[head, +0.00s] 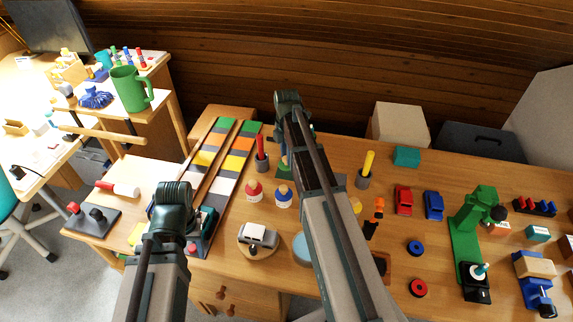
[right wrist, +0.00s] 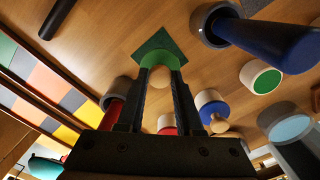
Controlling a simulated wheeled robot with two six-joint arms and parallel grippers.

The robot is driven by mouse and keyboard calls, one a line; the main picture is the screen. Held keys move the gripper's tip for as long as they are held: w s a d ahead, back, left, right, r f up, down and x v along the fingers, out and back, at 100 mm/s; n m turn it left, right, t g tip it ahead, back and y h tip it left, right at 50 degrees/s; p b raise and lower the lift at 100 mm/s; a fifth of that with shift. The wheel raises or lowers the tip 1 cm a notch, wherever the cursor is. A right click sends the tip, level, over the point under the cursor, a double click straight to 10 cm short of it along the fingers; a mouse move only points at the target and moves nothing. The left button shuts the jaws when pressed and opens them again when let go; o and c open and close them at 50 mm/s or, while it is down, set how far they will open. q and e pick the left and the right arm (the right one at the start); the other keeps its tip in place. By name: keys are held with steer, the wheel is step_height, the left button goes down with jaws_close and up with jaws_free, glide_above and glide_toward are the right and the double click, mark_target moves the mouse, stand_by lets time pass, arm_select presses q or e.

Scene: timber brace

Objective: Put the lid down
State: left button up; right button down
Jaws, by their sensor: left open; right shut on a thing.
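My right gripper (right wrist: 160,72) is shut on a green rounded piece with a pale wooden knob, which I take to be the lid (right wrist: 158,58). The lid is in front of a dark green square pad (right wrist: 158,38) on the table; I cannot tell whether it touches it. In the head view my right arm hides most of this spot. A pale pot with a green top (right wrist: 266,79) stands to the right of the lid. My left gripper (head: 172,200) is open beside the striped board; its fingertips are mostly hidden.
A cup with a red stick (head: 262,163), a red jar (head: 254,191) and a blue-and-white jar (head: 283,196) stand close to the pad. A cup with a dark blue stick (right wrist: 215,26) is at its right. The striped board (head: 222,178) lies to the left.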

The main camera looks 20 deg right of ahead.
arm_select(q)
steer(key=shift+f+b, duration=1.4)
steer(key=shift+f, duration=0.3)
arm_select(e)
steer(key=shift+f, duration=1.7)
arm_select(q)
steer(key=shift+f, duration=0.15)
arm_select(e)
steer(key=shift+f, duration=0.15)
steer(key=c, duration=0.6)
jaws_free()
steer(key=shift+o, duration=0.2)
step_height(320, 180, up, 12)
steer(key=r+p, duration=0.1)
steer(key=p, duration=1.1)
arm_select(q)
step_height(320, 180, up, 12)
arm_select(e)
steer(key=s+a+m+h, duration=0.1)
steer(key=s+a+m, duration=1.4)
steer(key=s+a, duration=0.7)
steer(key=a, duration=0.3)
steer(key=shift+a+f+m, duration=0.15)
steer(key=shift+f+m, duration=0.1)
steer(key=shift+m, duration=0.15)
